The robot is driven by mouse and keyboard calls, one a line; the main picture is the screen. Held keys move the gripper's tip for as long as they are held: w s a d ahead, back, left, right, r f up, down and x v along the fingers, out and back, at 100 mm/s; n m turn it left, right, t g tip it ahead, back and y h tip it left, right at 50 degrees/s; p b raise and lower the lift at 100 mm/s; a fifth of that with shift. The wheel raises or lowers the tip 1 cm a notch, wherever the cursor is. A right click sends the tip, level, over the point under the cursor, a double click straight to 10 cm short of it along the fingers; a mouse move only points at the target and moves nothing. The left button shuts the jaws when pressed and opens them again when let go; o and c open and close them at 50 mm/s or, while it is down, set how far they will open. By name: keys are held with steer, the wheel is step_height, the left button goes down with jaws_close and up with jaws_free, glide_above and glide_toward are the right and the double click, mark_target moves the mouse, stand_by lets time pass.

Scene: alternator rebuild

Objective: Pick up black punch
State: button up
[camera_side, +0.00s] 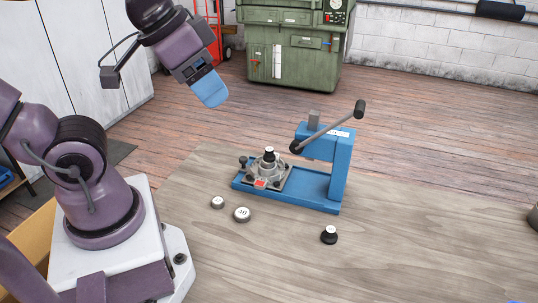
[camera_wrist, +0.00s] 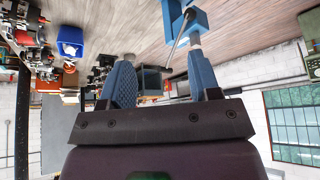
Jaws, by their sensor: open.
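A small black punch (camera_side: 329,236) with a pale top and a wider base stands upright on the wooden table, in front of the blue press. A similar black piece with a pale top (camera_side: 269,154) sits upright on the grey round part in the press fixture. I cannot tell for certain which of these the task means. My gripper (camera_side: 210,90) is raised at the upper left, well apart from both. Its two blue fingers stand spread and empty in the wrist view (camera_wrist: 162,55). No punch can be made out in the wrist view.
The blue arbor press (camera_side: 338,180) has a long lever with a black knob (camera_side: 359,109) sticking up to the right. Two pale round pieces lie on the table, one small (camera_side: 217,202) and one larger (camera_side: 242,214). The table's front right is mostly clear.

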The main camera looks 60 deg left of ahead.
steer(key=shift+f, duration=0.1)
steer(key=n+g+y, duration=0.3)
steer(key=n+g, duration=0.1)
steer(key=n, duration=0.7)
glide_toward(269, 149)
steer(key=shift+h, duration=0.3)
steer(key=x, duration=1)
steer(key=shift+w+a, duration=0.1)
steer(key=shift+a, duration=0.2)
steer(key=c, duration=1)
